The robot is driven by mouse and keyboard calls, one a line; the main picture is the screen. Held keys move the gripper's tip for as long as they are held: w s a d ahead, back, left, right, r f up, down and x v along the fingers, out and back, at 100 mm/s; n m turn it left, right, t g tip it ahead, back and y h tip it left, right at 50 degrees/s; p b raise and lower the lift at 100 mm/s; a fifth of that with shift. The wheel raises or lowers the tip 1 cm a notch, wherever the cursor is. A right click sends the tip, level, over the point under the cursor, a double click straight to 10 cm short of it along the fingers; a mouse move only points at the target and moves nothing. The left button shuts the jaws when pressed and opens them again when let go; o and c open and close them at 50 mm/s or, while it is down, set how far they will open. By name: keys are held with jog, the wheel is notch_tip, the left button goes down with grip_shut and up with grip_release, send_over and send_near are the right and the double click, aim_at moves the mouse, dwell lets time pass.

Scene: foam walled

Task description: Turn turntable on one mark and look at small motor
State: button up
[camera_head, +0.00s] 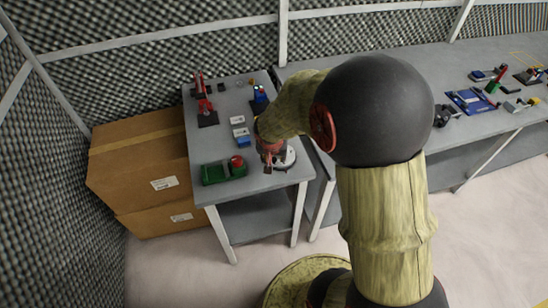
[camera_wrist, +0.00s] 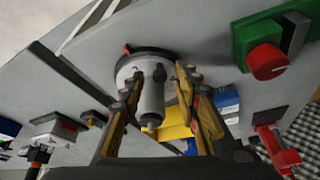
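The turntable (camera_wrist: 128,68) is a pale round disc with a red mark (camera_wrist: 127,49) on its edge, seen in the wrist view. In the head view its rim (camera_head: 289,160) shows at the near right corner of the small table. A grey upright cylinder, which looks like the small motor (camera_wrist: 152,100), stands at the turntable. My gripper (camera_wrist: 163,70) has its two fingers apart, one on each side of the cylinder, with a visible gap on the right side. Contact on the left cannot be told. In the head view my gripper (camera_head: 270,158) is over the disc and hides the motor.
A green box with a red button (camera_wrist: 269,61) stands beside the turntable; it also shows in the head view (camera_head: 223,172). Yellow and blue items lie behind the cylinder. Red tools (camera_head: 206,110) stand farther back. Cardboard boxes (camera_head: 140,160) are left of the table, a longer bench (camera_head: 465,125) right.

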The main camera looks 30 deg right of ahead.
jog(key=shift+c, duration=0.9)
grip_shut()
jog(key=shift+s+r+p, duration=0.15)
jog(key=shift+p, duration=0.55)
